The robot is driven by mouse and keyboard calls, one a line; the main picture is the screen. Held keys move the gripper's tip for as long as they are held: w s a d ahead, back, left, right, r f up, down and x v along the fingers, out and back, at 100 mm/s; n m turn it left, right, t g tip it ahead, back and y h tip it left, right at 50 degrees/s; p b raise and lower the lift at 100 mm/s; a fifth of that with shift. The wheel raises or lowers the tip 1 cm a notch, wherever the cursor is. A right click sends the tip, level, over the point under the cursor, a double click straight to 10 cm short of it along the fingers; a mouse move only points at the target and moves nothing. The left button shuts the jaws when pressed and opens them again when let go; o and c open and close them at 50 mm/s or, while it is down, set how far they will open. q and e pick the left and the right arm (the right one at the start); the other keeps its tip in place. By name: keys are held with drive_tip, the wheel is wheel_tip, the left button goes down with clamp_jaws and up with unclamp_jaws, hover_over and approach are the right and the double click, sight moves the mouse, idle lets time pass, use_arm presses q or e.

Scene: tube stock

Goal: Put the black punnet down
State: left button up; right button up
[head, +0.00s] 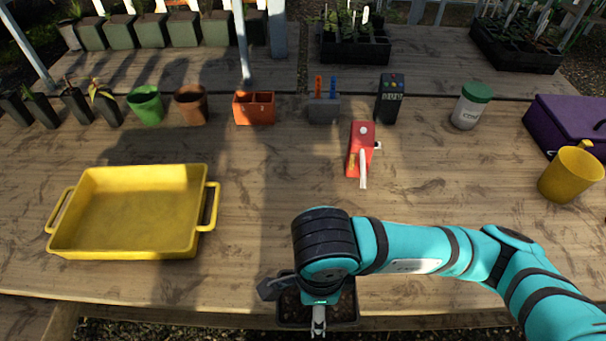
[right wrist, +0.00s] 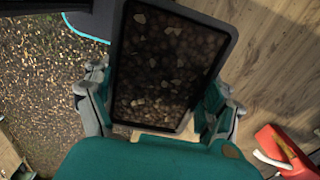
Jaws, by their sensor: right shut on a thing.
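The black punnet (head: 345,312) is at the front edge of the table in the head view, partly hidden under my right arm. In the right wrist view the punnet (right wrist: 228,50) shows its black rim and a fill of brown, pebble-like bits. My right gripper (head: 318,303) is shut on it; in the right wrist view a finger of the gripper (right wrist: 160,108) lies on either side of the punnet. The punnet overlaps the table edge in view. I cannot tell whether its base touches the table. My left gripper is not in view.
A yellow tray (head: 203,190) stands on the left of the wooden table (head: 260,215). Pots, an orange box (head: 254,107), a white jar (head: 467,112) and a yellow mug (head: 568,178) stand farther back. Bare wood lies between tray and arm.

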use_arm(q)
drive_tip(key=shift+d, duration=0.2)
use_arm(e)
drive_tip(key=shift+a, duration=0.1)
drive_tip(key=shift+w+d, duration=0.2)
drive_tip(key=shift+d, duration=0.1)
drive_tip(key=w+d+p, duration=0.1)
drive_tip(key=w+d, duration=0.2)
drive_tip(key=w+d+f+p, duration=0.1)
drive_tip(key=w+d, duration=0.3)
drive_tip(key=w+d+p, duration=0.1)
drive_tip(key=w+d, duration=0.2)
drive_tip(key=w, duration=0.1)
drive_tip(key=shift+w+d+f+p, duration=0.15)
drive_tip(key=shift+f+p, duration=0.1)
drive_tip(key=shift+p, duration=0.15)
wheel_tip(320, 180, down, 3)
drive_tip(key=shift+r+p, duration=0.2)
drive_tip(key=shift+p, duration=0.35)
drive_tip(key=shift+f, duration=0.4)
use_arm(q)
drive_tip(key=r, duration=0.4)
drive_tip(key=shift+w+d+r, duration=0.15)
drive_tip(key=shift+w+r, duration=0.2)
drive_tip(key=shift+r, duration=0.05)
use_arm(e)
drive_tip(key=shift+f, duration=0.1)
